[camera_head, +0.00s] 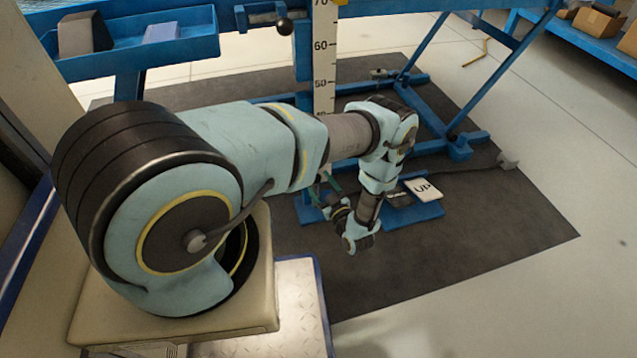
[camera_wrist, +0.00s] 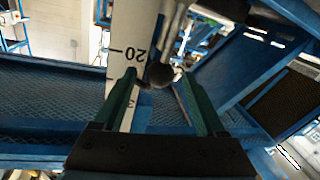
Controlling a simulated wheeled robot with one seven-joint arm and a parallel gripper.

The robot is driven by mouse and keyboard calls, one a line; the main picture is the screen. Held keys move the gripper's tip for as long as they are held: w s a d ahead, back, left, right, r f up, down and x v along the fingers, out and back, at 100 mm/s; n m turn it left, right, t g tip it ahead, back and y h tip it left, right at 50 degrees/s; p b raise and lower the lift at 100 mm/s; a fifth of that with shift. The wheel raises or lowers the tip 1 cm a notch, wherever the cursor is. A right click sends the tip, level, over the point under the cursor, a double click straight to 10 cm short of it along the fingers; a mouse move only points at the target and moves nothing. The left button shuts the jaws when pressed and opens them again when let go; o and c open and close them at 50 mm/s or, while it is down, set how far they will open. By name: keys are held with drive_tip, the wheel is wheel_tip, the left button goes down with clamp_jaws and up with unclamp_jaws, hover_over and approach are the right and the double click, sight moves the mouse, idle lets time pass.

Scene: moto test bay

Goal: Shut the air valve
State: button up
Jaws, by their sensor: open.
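My gripper (camera_wrist: 158,74) is open in the wrist view, with one green finger on each side. A dark round knob (camera_wrist: 162,77) on a grey rod shows between or beyond the fingertips, in front of a white scale marked 20. I cannot tell whether the fingers touch it. In the head view my gripper (camera_head: 329,186) points down-left beside the base of the scale, partly hidden by my wrist. A small fitting (camera_head: 379,73) sits on the blue frame behind my arm. I cannot tell for sure which part is the air valve.
The white scale (camera_head: 323,60) stands upright behind my arm. A blue plate with a white "UP" label (camera_head: 424,189) lies on the dark mat (camera_head: 500,220). A blue tray (camera_head: 160,50) and a black ball knob (camera_head: 284,26) are upper left.

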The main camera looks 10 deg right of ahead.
drive_tip(key=shift+w+a, duration=0.1)
drive_tip(key=shift+w, duration=0.2)
clamp_jaws()
idle(0.5)
idle(0.8)
